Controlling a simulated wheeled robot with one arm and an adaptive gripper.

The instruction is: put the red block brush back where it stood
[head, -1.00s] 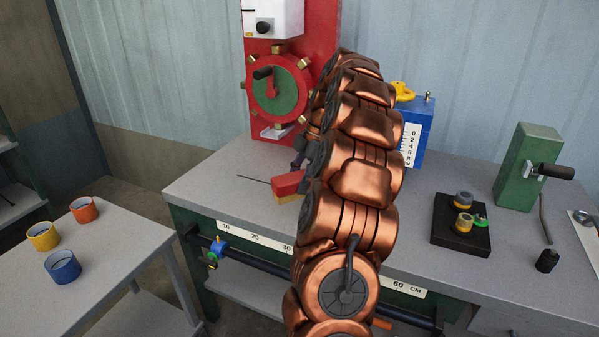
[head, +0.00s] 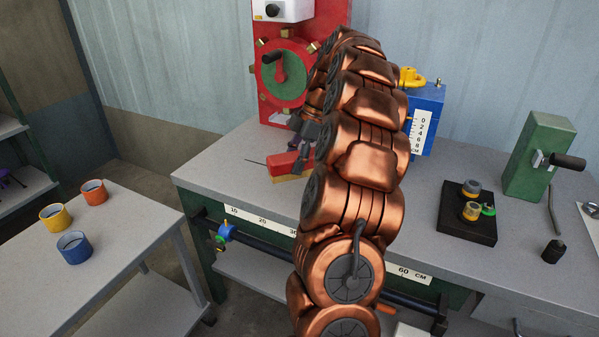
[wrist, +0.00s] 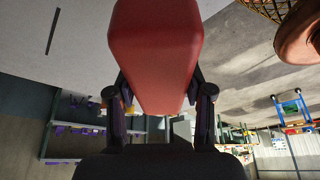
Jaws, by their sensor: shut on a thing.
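The red block brush (head: 288,164) shows in the head view at the bench's back left, in front of the red machine. Its yellowish bristle side (head: 292,178) faces down, at or just above the bench top; I cannot tell if it touches. My gripper (head: 304,148) is at its far right end, partly hidden by my copper arm. In the wrist view the red block (wrist: 157,50) fills the middle, with my gripper's dark fingers (wrist: 160,84) on both its sides, shut on it. The arm hides part of the bench right of the brush.
A red machine with a green dial (head: 285,72) stands behind the brush. A thin dark rod or line (head: 256,161) lies left of it. A blue box (head: 428,115), black tray (head: 468,222) and green block (head: 540,155) stand right. The bench's front left (head: 215,180) is clear.

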